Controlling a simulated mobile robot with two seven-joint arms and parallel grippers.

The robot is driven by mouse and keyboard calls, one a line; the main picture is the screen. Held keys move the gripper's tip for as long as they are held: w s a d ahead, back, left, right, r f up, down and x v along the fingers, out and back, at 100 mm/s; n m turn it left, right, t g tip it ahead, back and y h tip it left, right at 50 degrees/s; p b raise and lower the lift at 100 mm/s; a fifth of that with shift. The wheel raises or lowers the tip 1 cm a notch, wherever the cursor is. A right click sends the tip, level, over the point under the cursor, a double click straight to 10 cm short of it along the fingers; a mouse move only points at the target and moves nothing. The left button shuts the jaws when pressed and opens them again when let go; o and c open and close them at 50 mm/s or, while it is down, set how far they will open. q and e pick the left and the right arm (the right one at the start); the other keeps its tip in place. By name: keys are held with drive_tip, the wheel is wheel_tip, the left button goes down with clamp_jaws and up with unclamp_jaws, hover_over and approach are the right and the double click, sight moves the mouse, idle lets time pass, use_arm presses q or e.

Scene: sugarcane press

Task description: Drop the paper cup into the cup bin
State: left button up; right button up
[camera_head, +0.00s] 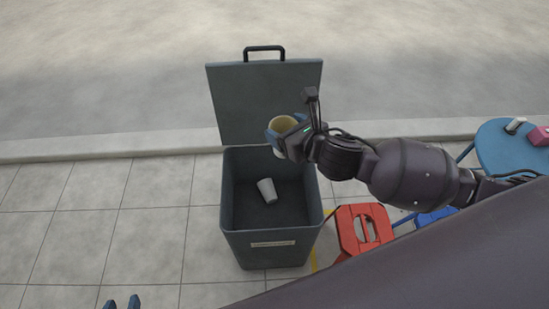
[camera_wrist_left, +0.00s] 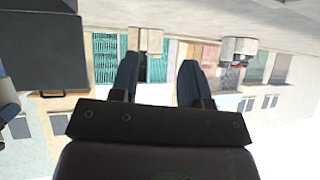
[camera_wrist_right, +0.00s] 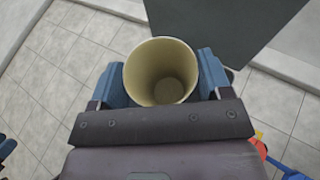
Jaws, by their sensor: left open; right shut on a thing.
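A paper cup (camera_head: 284,124) is held in my right gripper (camera_head: 277,136), above the back right part of the cup bin. In the right wrist view the cup (camera_wrist_right: 160,72) sits between both fingers, its open mouth facing the camera, and looks empty. The cup bin (camera_head: 271,241) is a dark grey box with its lid (camera_head: 262,98) raised at the back. Another white cup (camera_head: 267,190) lies tilted inside the bin. My left gripper (camera_head: 122,303) shows only its fingertips at the bottom left of the head view. In the left wrist view its fingers (camera_wrist_left: 160,85) are apart and empty.
A red stool (camera_head: 363,230) stands right of the bin, with a blue one (camera_head: 436,215) beside it. A blue round table (camera_head: 512,148) with small items is at the far right. Tiled pavement (camera_head: 110,215) left of the bin is clear. A kerb runs behind.

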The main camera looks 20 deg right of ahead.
drive_tip(key=w+f+n+y, duration=0.1)
drive_tip(key=w+a+f+n+g+y+b, duration=0.1)
drive_tip(key=w+a+f+n+y+b, duration=0.1)
drive_tip(key=f, duration=0.1)
drive_tip(key=shift+n+g+y, duration=0.3)
drive_tip(key=shift+g, duration=0.1)
wheel_tip(320, 180, down, 21)
drive_tip(key=w+d+n+g+y+b, duration=0.1)
drive_tip(key=n+g+y+b, duration=0.4)
drive_tip(key=n+g+b, duration=0.2)
drive_tip(key=shift+w+d+r+n+g+b, duration=0.2)
drive_tip(key=shift+d+n+g+b, duration=0.15)
drive_tip(key=shift+n, duration=0.15)
drive_tip(key=o, duration=0.9)
use_arm(q)
wheel_tip(320, 180, down, 8)
drive_tip(key=m+g, duration=0.1)
drive_tip(key=shift+s+d+r, duration=0.2)
drive_tip(key=shift+s+r, duration=0.05)
drive_tip(key=shift+s, duration=0.2)
use_arm(e)
drive_tip(key=shift+o, duration=0.2)
